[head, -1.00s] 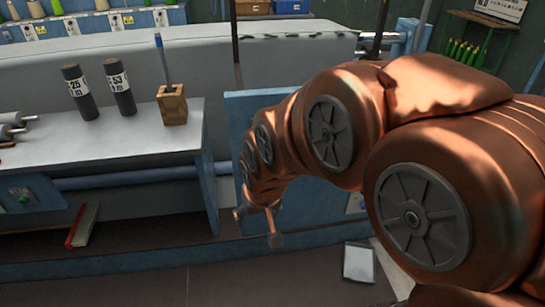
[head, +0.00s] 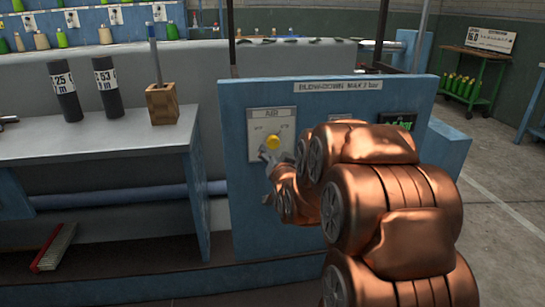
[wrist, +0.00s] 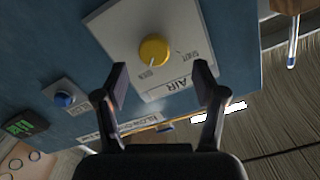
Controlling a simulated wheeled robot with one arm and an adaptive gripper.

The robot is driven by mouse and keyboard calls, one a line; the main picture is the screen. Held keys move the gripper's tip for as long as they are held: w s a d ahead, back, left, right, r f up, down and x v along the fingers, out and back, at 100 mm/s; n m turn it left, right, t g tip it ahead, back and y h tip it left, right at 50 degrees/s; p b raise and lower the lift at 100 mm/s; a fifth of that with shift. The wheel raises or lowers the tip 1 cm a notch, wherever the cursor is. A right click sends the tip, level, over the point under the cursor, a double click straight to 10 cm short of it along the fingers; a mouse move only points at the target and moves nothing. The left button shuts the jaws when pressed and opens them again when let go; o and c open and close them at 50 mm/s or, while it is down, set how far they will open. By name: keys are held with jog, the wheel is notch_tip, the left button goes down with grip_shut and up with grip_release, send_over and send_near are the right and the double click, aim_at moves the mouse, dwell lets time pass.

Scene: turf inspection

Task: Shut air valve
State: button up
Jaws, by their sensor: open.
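The air valve is a round yellow knob (head: 273,142) on a pale plate marked AIR (head: 284,117), on the blue panel. The wrist view shows the knob (wrist: 154,49) face on, with small lettering beside it on the plate (wrist: 112,27). In the head view my gripper (head: 268,160) is just below the knob, and my arm hides part of the panel.
The blue panel (head: 240,200) carries a blow-down label (head: 343,86) and a green display (head: 398,122). The wrist view also shows a blue button (wrist: 63,99). Left is a bench (head: 95,155) with two dark cylinders and a wooden block (head: 162,104). Open floor lies right.

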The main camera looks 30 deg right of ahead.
aim_at(274, 145)
jog(key=x, duration=0.3)
jog(key=d+b+x, duration=0.1)
jog(key=x, duration=0.2)
jog(key=shift+b, duration=0.3)
jog(key=shift+x, duration=0.95)
jog(key=c, duration=1.2)
